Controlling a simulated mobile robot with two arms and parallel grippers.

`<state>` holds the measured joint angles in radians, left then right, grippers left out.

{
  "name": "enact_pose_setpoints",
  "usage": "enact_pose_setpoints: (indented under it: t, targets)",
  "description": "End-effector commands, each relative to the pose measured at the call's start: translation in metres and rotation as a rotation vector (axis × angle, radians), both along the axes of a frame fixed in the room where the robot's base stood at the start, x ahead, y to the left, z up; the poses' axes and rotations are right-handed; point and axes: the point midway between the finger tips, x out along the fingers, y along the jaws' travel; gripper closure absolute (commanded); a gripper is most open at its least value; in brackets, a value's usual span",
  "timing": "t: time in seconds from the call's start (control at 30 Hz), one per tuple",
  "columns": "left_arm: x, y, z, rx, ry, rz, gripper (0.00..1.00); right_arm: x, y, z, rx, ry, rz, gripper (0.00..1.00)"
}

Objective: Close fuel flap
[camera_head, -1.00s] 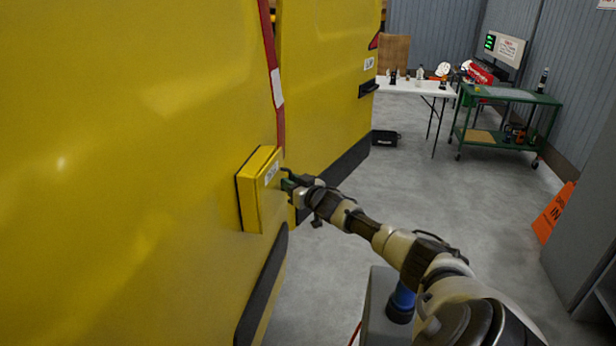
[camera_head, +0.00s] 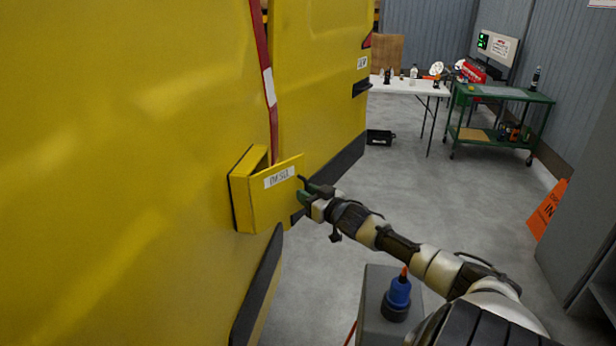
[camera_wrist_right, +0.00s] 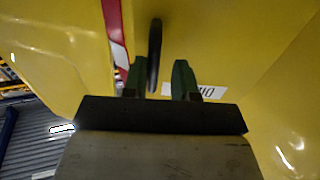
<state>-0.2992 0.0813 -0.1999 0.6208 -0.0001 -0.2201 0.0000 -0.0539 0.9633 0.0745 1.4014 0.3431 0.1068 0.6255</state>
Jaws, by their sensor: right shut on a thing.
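The fuel flap (camera_head: 278,187) is a yellow panel with a white label, on a shallow yellow box (camera_head: 242,200) on the side of the yellow van (camera_head: 120,180). The flap stands swung out at an angle, with a gap between it and the box behind. My right gripper (camera_head: 307,194) is at the flap's right edge, shut on its dark handle. In the right wrist view, the dark curved handle (camera_wrist_right: 154,55) stands between the green fingers (camera_wrist_right: 160,80), and the label shows behind them. My left gripper is not in view.
A white table (camera_head: 410,87) and a green cart (camera_head: 500,93) stand at the back. An orange sign (camera_head: 547,210) is at the right.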

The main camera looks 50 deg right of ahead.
Motion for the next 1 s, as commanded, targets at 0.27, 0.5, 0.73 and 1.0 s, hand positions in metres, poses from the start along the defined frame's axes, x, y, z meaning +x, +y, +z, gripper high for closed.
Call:
enact_pose_setpoints:
  t: [0.27, 0.5, 0.73, 1.0]
  targets:
    - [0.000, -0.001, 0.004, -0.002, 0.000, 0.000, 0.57, -0.002, 0.003, 0.000, 0.003, 0.001, 0.005, 0.78]
    - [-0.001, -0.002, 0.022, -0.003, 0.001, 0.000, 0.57, -0.019, 0.000, 0.002, 0.003, 0.003, 0.003, 0.78]
    - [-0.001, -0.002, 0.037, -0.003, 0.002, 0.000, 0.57, -0.035, -0.003, 0.002, 0.002, 0.002, 0.001, 0.78]
    - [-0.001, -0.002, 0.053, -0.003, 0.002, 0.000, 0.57, -0.054, -0.005, 0.002, 0.001, 0.001, 0.000, 0.78]
